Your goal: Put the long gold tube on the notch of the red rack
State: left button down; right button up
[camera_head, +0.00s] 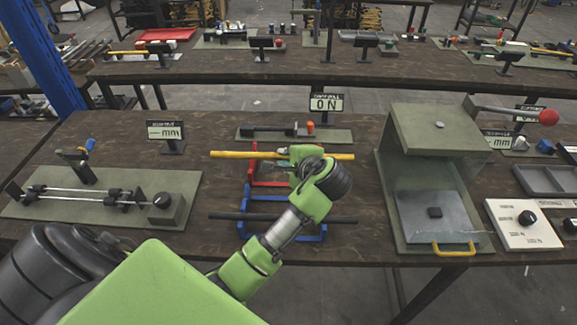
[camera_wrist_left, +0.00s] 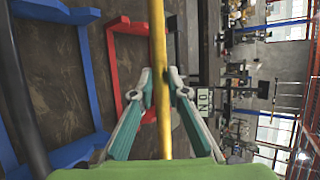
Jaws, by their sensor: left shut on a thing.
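The long gold tube (camera_head: 232,154) lies level, left to right, at the red rack (camera_head: 252,165) in the head view. My left gripper (camera_wrist_left: 160,85) is shut on the tube (camera_wrist_left: 158,35) near its middle, with a finger on each side. The red rack also shows in the left wrist view (camera_wrist_left: 113,65), just left of the tube. I cannot tell whether the tube touches the rack or hangs above it. My left wrist hides part of the rack and tube in the head view. My right gripper is not in view.
A blue rack (camera_head: 247,198) with a dark tube (camera_head: 230,216) across it stands nearer the table's front edge. A green-grey press (camera_head: 388,185) is to the right. A rod fixture (camera_head: 100,209) is to the left. A small tool board (camera_head: 340,136) lies behind.

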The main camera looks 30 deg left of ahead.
pick_arm(q)
jog(key=w+f, duration=0.1)
jog(key=f, duration=0.1)
jog(key=w+a+f+p, duration=0.1)
jog(key=w+f, duration=0.1)
jog(key=f, duration=0.1)
jog(key=w+a+f, duration=0.1)
jog(key=f, duration=0.2)
jog(key=shift+w+f, duration=0.1)
jog(key=shift+w, duration=0.15)
jog(key=shift+f, duration=0.35)
jog(key=shift+d, duration=0.1)
jog(key=c, duration=2)
grip_release()
jog(key=b+v, duration=0.1)
jog(key=v, duration=1.1)
